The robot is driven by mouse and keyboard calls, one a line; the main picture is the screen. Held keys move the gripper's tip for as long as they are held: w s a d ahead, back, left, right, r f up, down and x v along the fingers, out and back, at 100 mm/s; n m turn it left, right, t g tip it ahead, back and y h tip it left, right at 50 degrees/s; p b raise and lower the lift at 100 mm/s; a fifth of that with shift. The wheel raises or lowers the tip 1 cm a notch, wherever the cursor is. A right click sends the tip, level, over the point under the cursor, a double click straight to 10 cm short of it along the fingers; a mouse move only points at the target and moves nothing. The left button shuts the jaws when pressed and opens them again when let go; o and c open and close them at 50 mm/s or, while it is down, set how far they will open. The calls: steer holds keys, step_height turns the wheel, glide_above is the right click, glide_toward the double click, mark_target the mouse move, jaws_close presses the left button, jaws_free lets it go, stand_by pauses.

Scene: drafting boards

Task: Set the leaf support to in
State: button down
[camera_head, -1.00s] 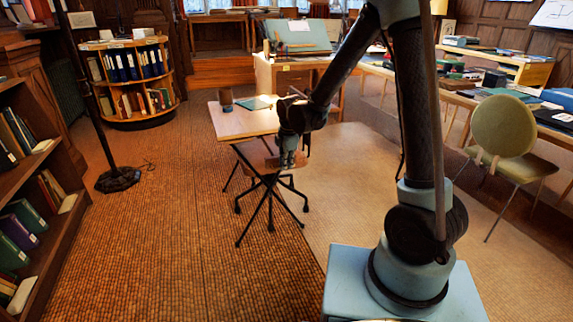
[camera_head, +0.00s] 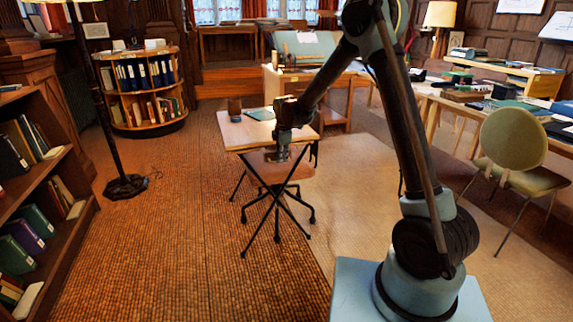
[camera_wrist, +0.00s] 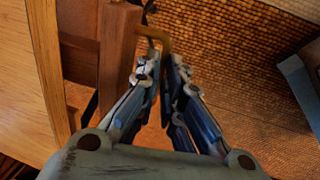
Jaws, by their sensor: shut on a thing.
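A small table with a light wooden top (camera_head: 238,133) stands on thin crossed dark legs in the middle of the head view. My gripper (camera_wrist: 165,68) is at its near right edge, pointing down; it also shows in the head view (camera_head: 283,154). In the wrist view, a reddish-brown wooden bar (camera_wrist: 118,55), apparently the leaf support, lies beside the table top (camera_wrist: 25,80). A brass-coloured bent handle (camera_wrist: 153,34) at the bar's end reaches between my fingertips, and they are shut on it. In the head view my arm hides the support.
A brown cup (camera_head: 235,110) and a green book (camera_head: 262,114) are on the table. A wheeled chair (camera_head: 278,170) is under it. A bookcase (camera_head: 40,190) is left, a green chair (camera_head: 515,140) right. The floor in front is clear.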

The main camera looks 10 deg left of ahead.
steer(key=shift+w+a, duration=0.45)
steer(key=shift+w, duration=0.2)
steer(key=c, duration=1.7)
jaws_free()
steer(key=shift+r, duration=0.1)
steer(key=r, duration=0.4)
steer(key=s+r, duration=0.1)
steer(key=r, duration=0.2)
steer(key=d+r, duration=0.1)
steer(key=r, duration=0.3)
steer(key=shift+s+d+r, duration=0.1)
steer(key=shift+s+r, duration=0.2)
steer(key=shift+s, duration=0.05)
